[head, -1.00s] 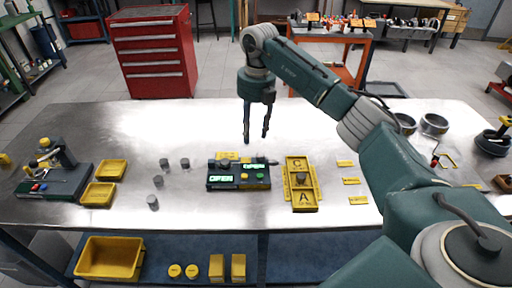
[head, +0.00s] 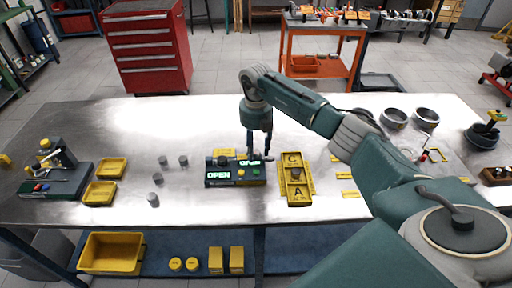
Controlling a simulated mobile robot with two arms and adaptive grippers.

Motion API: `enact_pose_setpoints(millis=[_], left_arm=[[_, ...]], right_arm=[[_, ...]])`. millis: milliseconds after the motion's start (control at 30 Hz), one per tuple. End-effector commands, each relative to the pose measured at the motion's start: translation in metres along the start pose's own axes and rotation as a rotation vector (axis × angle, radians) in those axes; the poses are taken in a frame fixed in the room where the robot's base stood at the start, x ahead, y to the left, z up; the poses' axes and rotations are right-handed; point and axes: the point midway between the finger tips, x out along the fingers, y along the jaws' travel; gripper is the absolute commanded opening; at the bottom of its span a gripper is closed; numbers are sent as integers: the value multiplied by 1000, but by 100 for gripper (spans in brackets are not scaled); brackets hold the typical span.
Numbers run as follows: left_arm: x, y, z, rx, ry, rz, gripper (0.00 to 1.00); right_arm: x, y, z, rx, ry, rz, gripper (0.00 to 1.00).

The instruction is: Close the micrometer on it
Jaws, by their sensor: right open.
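The micrometer (head: 212,183) is a dark bench unit at the middle of the table. It has a lit green "OPEN" display (head: 219,175), a second green display behind, and a green and a yellow button. A small dark cylinder (head: 223,161) shows at its back left. My right gripper (head: 259,154) points down at the micrometer's back right end, with its fingers open. Its fingers partly cover the back of the unit there; I cannot tell whether they touch it. My left gripper is not in view.
A yellow tray (head: 297,199) marked C and A, with a dark piece in its middle, stands right of the micrometer. Several grey cylinders (head: 158,179) stand to the left, beyond them yellow bins (head: 99,193) and a bench device (head: 57,172). Dark rings (head: 394,118) lie at the back right.

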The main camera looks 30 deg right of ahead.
Motion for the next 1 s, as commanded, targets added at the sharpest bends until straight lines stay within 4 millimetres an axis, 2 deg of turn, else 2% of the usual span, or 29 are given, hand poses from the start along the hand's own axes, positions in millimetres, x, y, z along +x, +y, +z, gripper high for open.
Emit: enact_pose_setpoints(millis=[167, 367, 400, 767, 1000], left_arm=[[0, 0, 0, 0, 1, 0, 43], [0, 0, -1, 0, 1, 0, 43], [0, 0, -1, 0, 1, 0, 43], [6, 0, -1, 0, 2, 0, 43], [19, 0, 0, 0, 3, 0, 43]], right_arm=[[0, 0, 0, 0, 0, 0, 41], [0, 0, 0, 0, 0, 0, 3], [0, 0, 0, 0, 0, 0, 0], [1, 0, 0, -46, -1, 0, 0], [3, 0, 1, -193, -1, 0, 0]])
